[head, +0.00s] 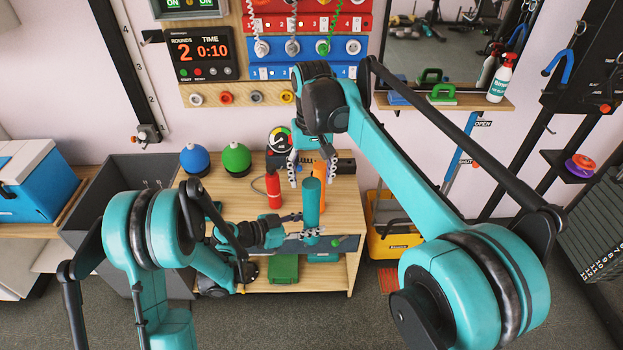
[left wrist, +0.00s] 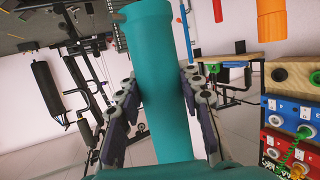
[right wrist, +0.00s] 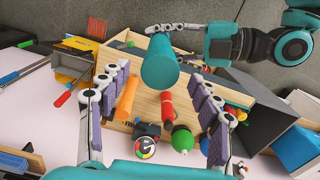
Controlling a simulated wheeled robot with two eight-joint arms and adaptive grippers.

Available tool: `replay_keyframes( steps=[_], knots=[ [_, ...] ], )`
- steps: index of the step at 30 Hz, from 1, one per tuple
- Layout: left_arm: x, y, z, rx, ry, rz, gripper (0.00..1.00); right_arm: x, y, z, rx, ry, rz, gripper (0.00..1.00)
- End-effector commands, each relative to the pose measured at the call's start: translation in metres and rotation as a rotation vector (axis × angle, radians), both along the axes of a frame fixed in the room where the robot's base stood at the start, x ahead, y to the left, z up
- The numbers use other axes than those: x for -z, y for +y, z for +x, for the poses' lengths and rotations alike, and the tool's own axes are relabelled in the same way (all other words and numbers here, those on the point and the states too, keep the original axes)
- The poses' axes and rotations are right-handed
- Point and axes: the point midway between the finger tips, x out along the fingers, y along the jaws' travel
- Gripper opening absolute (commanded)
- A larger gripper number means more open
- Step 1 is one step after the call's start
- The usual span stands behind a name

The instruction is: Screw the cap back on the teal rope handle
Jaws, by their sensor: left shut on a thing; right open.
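The teal handle (head: 312,205) is a plain cylinder standing upright in front of the table. My left gripper (head: 303,226) is shut around its lower part. The handle also fills the middle of the left wrist view (left wrist: 160,80), between the two fingers. My right gripper (head: 312,172) is open just above the handle's top end, one finger on each side. In the right wrist view the handle's round end (right wrist: 160,75) shows between and beyond the spread fingers. I cannot make out a separate cap or a rope.
The wooden table (head: 345,215) holds a red cylinder (head: 273,190), an orange cylinder (head: 333,168), a gauge (head: 279,139), and blue (head: 194,158) and green (head: 236,158) round objects. A green case (head: 284,268) lies on the lower shelf. A yellow bin (head: 385,240) stands right of the table.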

Motion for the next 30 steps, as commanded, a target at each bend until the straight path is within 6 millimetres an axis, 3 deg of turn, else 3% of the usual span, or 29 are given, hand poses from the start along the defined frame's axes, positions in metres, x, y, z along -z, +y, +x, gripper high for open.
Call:
replay_keyframes(
  steps=[7, 19, 30],
  knots=[
    [-0.001, 0.0, 0.0, 0.0, 0.0, -0.001, 0.0, -0.003, 0.0, 0.0, -0.056, 0.0, 0.0, 0.61],
    [-0.001, 0.0, 0.0, 0.0, 0.0, -0.001, 0.0, -0.032, 0.0, 0.0, -0.594, -0.004, 0.002, 0.61],
    [-0.001, 0.0, 0.0, 0.0, 0.0, -0.001, 0.0, -0.035, 0.0, 0.0, -0.652, -0.005, 0.002, 0.61]
  ],
)
